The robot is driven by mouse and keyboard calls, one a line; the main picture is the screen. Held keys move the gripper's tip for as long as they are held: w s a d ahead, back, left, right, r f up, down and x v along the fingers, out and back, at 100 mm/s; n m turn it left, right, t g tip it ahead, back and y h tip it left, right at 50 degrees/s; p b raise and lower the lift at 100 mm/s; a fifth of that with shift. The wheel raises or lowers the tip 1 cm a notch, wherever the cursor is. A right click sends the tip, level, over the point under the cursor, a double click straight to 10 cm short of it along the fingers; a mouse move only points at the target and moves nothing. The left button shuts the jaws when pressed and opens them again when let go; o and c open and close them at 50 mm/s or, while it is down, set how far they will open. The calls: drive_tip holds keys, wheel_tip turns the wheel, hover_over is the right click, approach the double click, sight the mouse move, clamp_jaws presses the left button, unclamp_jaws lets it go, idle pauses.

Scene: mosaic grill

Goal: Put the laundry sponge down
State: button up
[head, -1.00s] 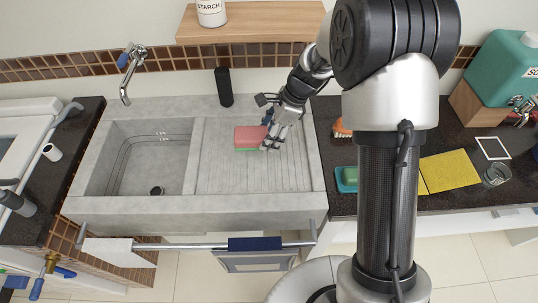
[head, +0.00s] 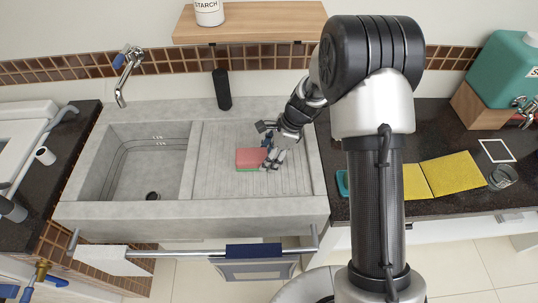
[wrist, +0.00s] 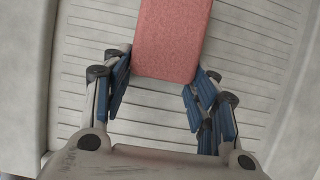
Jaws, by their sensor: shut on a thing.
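The laundry sponge (head: 251,159) is a pink block with a green underside. It is at the ribbed drainboard (head: 219,179) on the right half of the grey sink. My gripper (head: 269,158) is shut on its right end in the head view. In the wrist view the pink face of the sponge (wrist: 172,38) extends away from between the blue-padded fingers of my gripper (wrist: 160,80). The sponge looks flat and very low over the ribs; I cannot tell whether it touches them. Its underside is mostly hidden.
The sink basin (head: 130,180) is empty at the left. A black cylinder (head: 222,90) stands at the back edge. Yellow cloths (head: 452,173) and a glass (head: 503,176) are on the right counter. A navy towel (head: 254,251) hangs on the front rail. The drainboard around the sponge is clear.

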drive_tip(key=o, duration=1)
drive_tip(key=shift+f, duration=0.1)
drive_tip(key=s+d+r+n+h+p, duration=0.1)
drive_tip(key=s+d+r+n+p, duration=0.15)
drive_tip(key=r, duration=0.85)
drive_tip(key=s+d+r+n+p, duration=0.2)
drive_tip(key=s+d+r, duration=0.1)
drive_tip(key=r, duration=0.7)
drive_tip(key=shift+s+d+r+n+t+h, duration=0.65)
drive_tip(key=shift+s+r+n, duration=1.35)
drive_tip(key=shift+s, duration=1.85)
drive_tip(key=shift+s+d+r+n+t+h, duration=0.5)
drive_tip(key=shift+s+d+r+n+t, duration=0.6)
drive_tip(key=shift+s+n, duration=2.15)
drive_tip(key=shift+s+d+r+n+t+h, duration=0.5)
drive_tip(key=shift+s+r+n, duration=1.35)
drive_tip(key=shift+s, duration=2.55)
drive_tip(key=shift+r, duration=0.15)
